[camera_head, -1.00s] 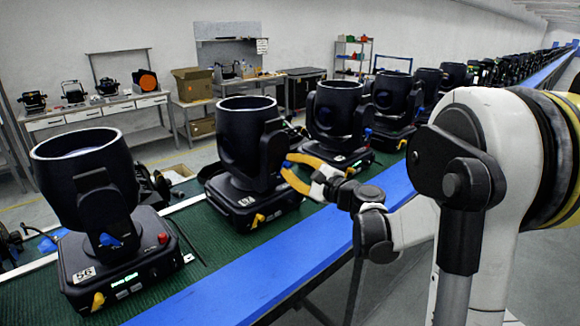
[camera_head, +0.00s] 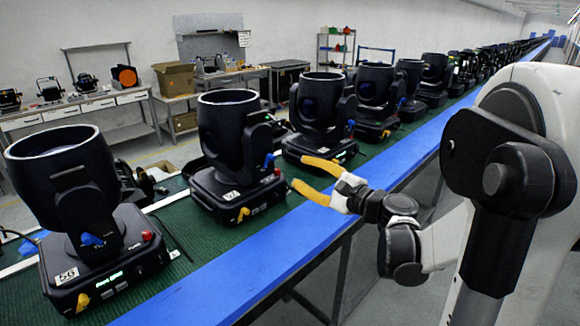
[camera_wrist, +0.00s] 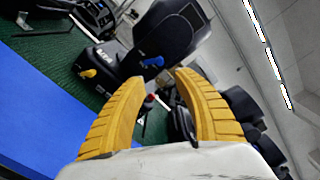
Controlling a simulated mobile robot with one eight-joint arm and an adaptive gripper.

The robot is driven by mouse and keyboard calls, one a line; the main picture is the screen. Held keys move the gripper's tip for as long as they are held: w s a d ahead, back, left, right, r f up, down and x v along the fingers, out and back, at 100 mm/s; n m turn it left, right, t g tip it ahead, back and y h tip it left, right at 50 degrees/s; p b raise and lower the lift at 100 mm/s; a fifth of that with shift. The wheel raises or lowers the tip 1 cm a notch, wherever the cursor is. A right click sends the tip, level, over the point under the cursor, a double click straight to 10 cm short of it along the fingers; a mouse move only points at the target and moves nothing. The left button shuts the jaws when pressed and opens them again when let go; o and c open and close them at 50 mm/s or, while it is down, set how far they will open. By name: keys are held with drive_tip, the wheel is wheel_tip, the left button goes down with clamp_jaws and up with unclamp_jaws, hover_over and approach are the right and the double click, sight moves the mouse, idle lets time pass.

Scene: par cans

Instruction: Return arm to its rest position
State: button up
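My gripper (camera_head: 306,177) has yellow fingers and is held in front of the conveyor line. In the head view its fingers are apart and point left, between two black par cans. In the wrist view the two yellow fingers (camera_wrist: 161,82) curve upward with a clear gap and hold nothing. A par can (camera_head: 234,150) stands on the belt left of the fingers. Another par can (camera_head: 320,115) stands behind them. A nearer par can labelled 56 (camera_head: 85,215) is at the far left. In the wrist view a tilted par can (camera_wrist: 165,38) shows beyond the fingertips, apart from them.
The green belt (camera_head: 185,232) has a blue edge rail (camera_head: 250,270) along its front. A long row of par cans recedes to the back right. Workbenches (camera_head: 75,112) with lamps and a cardboard box (camera_head: 174,79) stand behind. Floor is free in front of the rail.

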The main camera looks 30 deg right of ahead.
drive_tip(key=shift+s+d, duration=0.15)
drive_tip(key=shift+s, duration=0.35)
drive_tip(key=s+a+f+n+g, duration=0.3)
drive_tip(key=s+a+n+g, duration=0.15)
drive_tip(key=a, duration=0.35)
drive_tip(key=s+a+f+n+g, duration=0.3)
drive_tip(key=a+n, duration=0.3)
drive_tip(key=a, duration=0.2)
drive_tip(key=s+f+n+g+h, duration=0.2)
drive_tip(key=s+n+h, duration=0.3)
drive_tip(key=s+n, duration=0.5)
drive_tip(key=s+f, duration=0.1)
drive_tip(key=s, duration=0.1)
drive_tip(key=shift+s+f+h, duration=0.3)
drive_tip(key=shift+s+f, duration=0.05)
drive_tip(key=shift+a+g, duration=0.1)
drive_tip(key=shift+g, duration=0.15)
